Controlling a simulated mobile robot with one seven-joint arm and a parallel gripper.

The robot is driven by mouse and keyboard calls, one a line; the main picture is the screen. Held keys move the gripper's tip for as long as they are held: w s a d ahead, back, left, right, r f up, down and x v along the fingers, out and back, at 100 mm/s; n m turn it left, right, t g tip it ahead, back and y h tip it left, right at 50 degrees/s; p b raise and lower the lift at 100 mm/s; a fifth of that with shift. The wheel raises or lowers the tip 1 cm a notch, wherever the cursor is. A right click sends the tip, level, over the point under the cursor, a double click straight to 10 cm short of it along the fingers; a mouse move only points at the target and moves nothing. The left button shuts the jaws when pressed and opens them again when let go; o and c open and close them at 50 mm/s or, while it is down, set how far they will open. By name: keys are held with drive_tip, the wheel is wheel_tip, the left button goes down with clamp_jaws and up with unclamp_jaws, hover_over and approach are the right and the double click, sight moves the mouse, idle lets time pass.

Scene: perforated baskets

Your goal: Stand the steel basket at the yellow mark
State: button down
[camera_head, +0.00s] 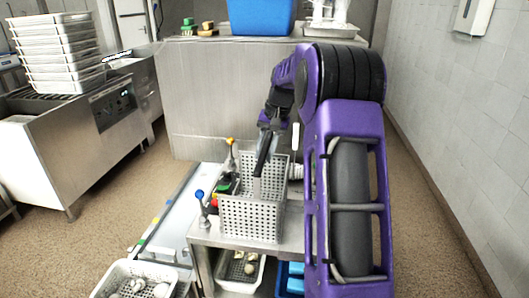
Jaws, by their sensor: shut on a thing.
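The steel basket (250,219), a perforated grey box with an open top, is in the middle of the head view. It is upright over a small steel table; whether it touches the top is unclear. My gripper (263,160) reaches down to the basket and is shut on it; the fingertips are hard to make out. Small coloured marks line the edge of a low pale surface to the left, one of them yellowish (155,220). A yellow-orange knob (230,141) tops a fitting behind the basket.
Blue-knobbed (200,194) and red and green items crowd the basket's left side. The steel table (285,235) has some bare top at right. A white perforated basket (120,268) with pale round things stands at lower left. Stacked trays (60,50) stand far left; a blue bin (260,15) stands behind.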

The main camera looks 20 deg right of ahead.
drive_tip(key=shift+r, duration=0.25)
drive_tip(key=shift+r+p, duration=1.1)
drive_tip(key=shift+p, duration=0.05)
drive_tip(key=shift+r, duration=0.1)
idle(0.3)
drive_tip(key=shift+r, duration=0.6)
drive_tip(key=shift+a, duration=0.1)
idle(0.7)
